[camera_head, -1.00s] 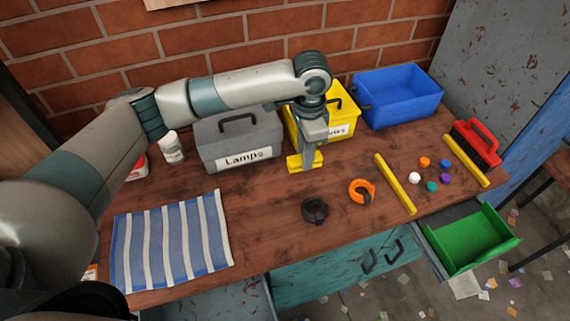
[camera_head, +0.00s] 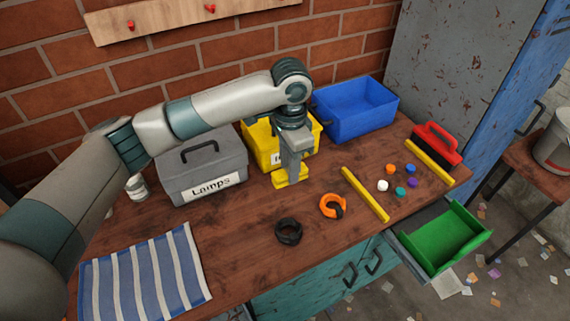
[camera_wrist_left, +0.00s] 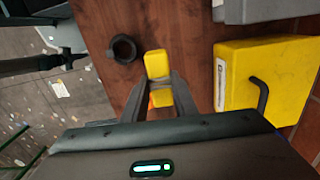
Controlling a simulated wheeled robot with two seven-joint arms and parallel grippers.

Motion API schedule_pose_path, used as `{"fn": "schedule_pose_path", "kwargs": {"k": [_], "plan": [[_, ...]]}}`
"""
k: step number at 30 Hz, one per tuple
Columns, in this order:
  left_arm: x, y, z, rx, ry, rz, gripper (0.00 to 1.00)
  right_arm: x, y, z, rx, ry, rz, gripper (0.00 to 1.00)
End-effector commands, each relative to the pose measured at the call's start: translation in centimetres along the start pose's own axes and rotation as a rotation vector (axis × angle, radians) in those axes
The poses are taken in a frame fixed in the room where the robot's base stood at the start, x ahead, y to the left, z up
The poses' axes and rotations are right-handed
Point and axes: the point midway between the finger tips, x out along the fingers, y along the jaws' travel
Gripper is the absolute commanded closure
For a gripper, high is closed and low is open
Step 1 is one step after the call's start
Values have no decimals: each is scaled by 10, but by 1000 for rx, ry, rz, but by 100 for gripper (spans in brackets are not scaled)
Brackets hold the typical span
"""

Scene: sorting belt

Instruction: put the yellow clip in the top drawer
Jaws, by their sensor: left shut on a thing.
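My left gripper (camera_head: 291,174) is shut on the yellow clip (camera_head: 286,182), in front of the yellow box. In the left wrist view the yellow clip (camera_wrist_left: 157,64) sits between the fingertips, with part of it hidden by them. Whether the clip touches the tabletop I cannot tell. An open drawer with a green inside (camera_head: 447,236) sticks out from the bench front at the right; its inside looks empty. An orange clip (camera_head: 325,208) and a black clip (camera_head: 289,239) lie on the bench. My right gripper is out of view.
A grey "Lamps" box (camera_head: 200,172), a yellow box (camera_head: 262,146) and a blue bin (camera_head: 356,118) stand along the back. A yellow bar (camera_head: 365,194), several coloured caps (camera_head: 400,190) and a red brush (camera_head: 437,141) lie at the right. A striped cloth (camera_head: 145,279) covers the left front.

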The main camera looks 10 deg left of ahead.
Motion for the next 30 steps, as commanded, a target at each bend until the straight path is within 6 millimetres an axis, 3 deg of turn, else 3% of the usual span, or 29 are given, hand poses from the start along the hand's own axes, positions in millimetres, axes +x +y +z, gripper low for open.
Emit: {"fn": "schedule_pose_path", "kwargs": {"k": [8,16,24,30], "plan": [[-14,-8,21,-122,6,-5,96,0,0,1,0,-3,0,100],[-50,-16,80,-466,14,-8,96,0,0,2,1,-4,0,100],[-82,-11,147,-843,9,-4,96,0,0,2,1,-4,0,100],[-93,-5,173,-994,1,-1,96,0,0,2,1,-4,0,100]]}}
